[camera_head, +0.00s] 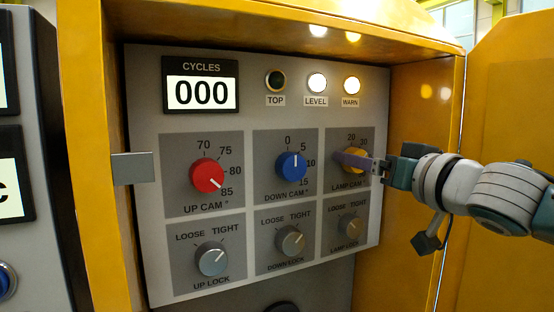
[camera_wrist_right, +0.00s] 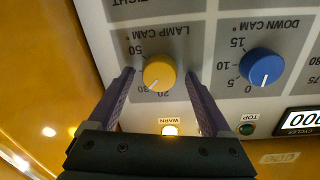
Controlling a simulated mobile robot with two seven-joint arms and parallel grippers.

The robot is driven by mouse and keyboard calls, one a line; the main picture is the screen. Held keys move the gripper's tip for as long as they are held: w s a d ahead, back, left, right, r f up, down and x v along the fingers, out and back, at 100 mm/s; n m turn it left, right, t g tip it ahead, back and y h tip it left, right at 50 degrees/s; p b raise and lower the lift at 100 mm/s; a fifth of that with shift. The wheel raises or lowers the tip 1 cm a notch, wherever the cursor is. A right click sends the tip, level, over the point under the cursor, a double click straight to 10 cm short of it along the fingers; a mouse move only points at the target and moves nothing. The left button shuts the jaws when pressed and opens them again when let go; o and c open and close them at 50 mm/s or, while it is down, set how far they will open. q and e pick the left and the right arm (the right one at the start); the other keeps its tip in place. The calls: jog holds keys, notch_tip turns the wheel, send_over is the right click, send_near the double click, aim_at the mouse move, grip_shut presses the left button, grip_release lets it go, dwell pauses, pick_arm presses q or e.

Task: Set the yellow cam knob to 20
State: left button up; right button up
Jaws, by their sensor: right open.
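The yellow lamp cam knob (camera_wrist_right: 158,74) sits on the panel's right column in the head view, where my right gripper partly covers it (camera_head: 357,152). My right gripper (camera_wrist_right: 159,76) is open, with one purple finger on each side of the knob and a visible gap on both sides. In the wrist view, turned upside down, the knob's pale pointer line aims close to the 30 mark, with 20 beside it. I cannot tell how deep the fingertips reach along the knob. My left gripper is not in view.
The blue down cam knob (camera_head: 291,166) and red up cam knob (camera_head: 206,176) are to the left. The grey lamp lock knob (camera_head: 350,227) is just below. A grey plate (camera_head: 133,168) juts at the panel's left edge. Yellow cabinet walls (camera_head: 424,100) flank the panel.

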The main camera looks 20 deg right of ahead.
grip_shut()
dwell(0.5)
jog(key=shift+n, duration=0.4)
jog(key=n, duration=0.8)
jog(key=shift+t, duration=0.3)
jog(key=shift+n, duration=0.3)
grip_release()
jog(key=shift+s+f, duration=0.1)
